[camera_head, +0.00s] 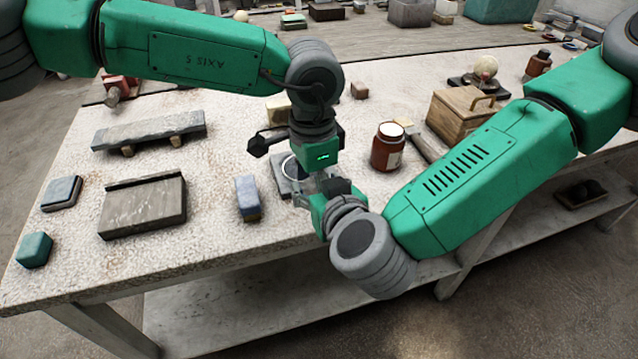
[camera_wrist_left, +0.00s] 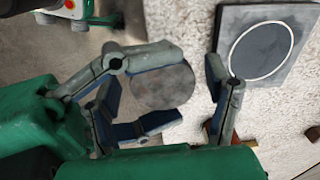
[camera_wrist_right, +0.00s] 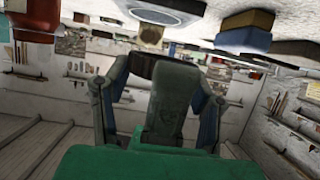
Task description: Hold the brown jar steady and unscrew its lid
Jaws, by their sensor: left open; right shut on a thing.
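The brown jar (camera_head: 388,152) stands upright on the table with a pale lid and label. It also shows upside down at the top left of the right wrist view (camera_wrist_right: 28,22). My left gripper (camera_head: 312,180) points down, open, left of the jar and apart from it.
A wooden box (camera_head: 462,115) and a hammer-like tool (camera_head: 426,143) are right of the jar. The table's front edge is close.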

